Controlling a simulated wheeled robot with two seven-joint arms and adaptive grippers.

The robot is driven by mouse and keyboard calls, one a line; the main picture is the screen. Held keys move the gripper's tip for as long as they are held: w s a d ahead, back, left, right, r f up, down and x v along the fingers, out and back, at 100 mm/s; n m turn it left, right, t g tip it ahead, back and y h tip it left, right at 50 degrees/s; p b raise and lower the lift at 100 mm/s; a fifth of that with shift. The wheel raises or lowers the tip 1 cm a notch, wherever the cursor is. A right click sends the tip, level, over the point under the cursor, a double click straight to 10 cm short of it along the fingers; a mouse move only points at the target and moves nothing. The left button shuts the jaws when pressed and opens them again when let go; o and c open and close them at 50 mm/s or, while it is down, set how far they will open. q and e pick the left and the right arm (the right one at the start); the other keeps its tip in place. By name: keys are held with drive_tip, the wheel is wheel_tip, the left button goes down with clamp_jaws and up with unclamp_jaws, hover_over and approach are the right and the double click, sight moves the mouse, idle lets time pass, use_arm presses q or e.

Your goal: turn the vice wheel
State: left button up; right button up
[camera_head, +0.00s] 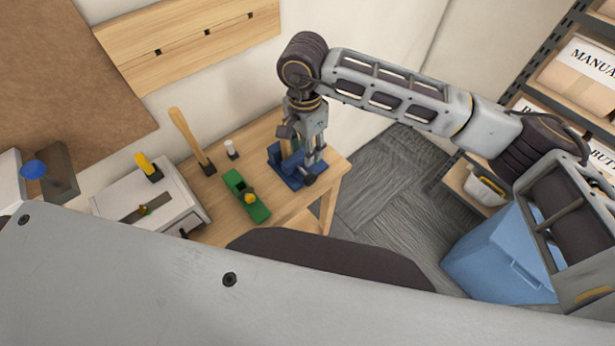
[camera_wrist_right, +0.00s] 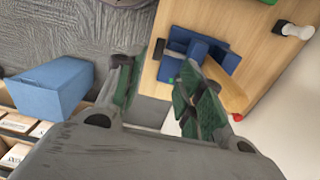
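The blue vice (camera_head: 284,170) sits on the right end of the wooden workbench (camera_head: 235,215). It also shows in the right wrist view (camera_wrist_right: 190,45), with a light wooden piece (camera_wrist_right: 232,95) against it. A dark round part (camera_head: 309,179) at the vice's front may be its wheel; a dark bar (camera_wrist_right: 160,48) at the bench edge may be the same part seen edge-on. My right gripper (camera_head: 308,152) is over the vice and partly hides it. In the wrist view its green-padded fingers (camera_wrist_right: 160,82) are apart, with nothing clearly held. My left gripper is out of view.
A green plane (camera_head: 245,196), a small white-topped bottle (camera_head: 231,150), a wooden-handled tool (camera_head: 192,140) and a grey box (camera_head: 165,205) are left of the vice. A blue bin (camera_head: 500,258) and a shelf (camera_head: 575,75) stand right. Carpeted floor (camera_head: 390,190) lies between.

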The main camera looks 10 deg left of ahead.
sight(307, 178)
drive_tip(key=shift+f, duration=0.2)
drive_tip(key=shift+s+d+f+p, duration=0.1)
drive_tip(key=shift+f+p, duration=0.6)
drive_tip(key=shift+f, duration=2.7)
drive_tip(key=shift+s+d+f+p, duration=0.1)
drive_tip(key=shift+f+p, duration=0.6)
drive_tip(key=shift+f, duration=2.65)
clamp_jaws()
